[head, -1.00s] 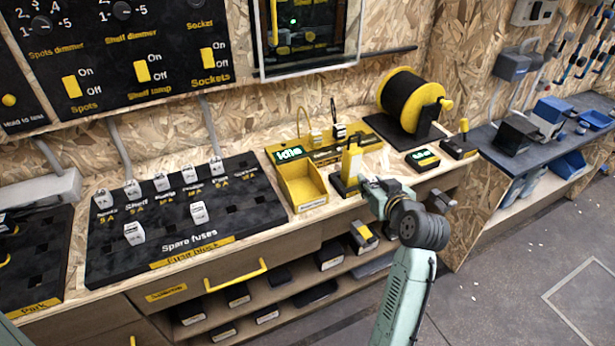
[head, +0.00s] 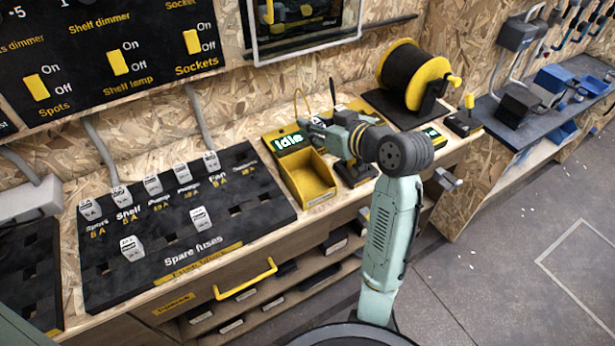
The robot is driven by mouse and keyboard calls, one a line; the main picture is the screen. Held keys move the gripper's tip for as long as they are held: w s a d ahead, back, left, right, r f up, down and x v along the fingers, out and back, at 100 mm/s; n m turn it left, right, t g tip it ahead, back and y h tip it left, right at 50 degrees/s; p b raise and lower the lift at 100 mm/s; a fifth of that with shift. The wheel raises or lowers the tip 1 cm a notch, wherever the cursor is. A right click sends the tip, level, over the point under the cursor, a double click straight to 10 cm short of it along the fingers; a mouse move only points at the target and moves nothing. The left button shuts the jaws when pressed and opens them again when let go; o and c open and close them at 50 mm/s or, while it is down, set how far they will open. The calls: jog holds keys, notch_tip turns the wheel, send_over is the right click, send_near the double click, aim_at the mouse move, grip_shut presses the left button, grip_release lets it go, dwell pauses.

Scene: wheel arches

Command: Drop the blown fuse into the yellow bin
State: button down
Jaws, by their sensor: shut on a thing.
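The yellow bin (head: 322,198) is an open box at the front of the workbench, right of the fuse block, with a lit "Idle" sign behind it. What shows of its inside looks empty. My gripper (head: 308,126) is above the bin's back right part, with its tips pointing left toward the sign. It is shut on the blown fuse, which is too small and too covered by the fingers to make out in the head view.
The black fuse block (head: 240,232) at left holds several white fuses, with two spare fuses in front. The position at the far right of its row looks empty. A black and yellow cable reel (head: 405,75) stands right of my arm. A yellow drawer handle (head: 245,280) sticks out below the bench.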

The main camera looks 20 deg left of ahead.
jog(key=shift+f+b, duration=1.75)
jog(key=shift+f, duration=0.95)
jog(key=c, duration=1.2)
grip_release()
jog(key=v, duration=1.2)
jog(key=shift+r, duration=0.1)
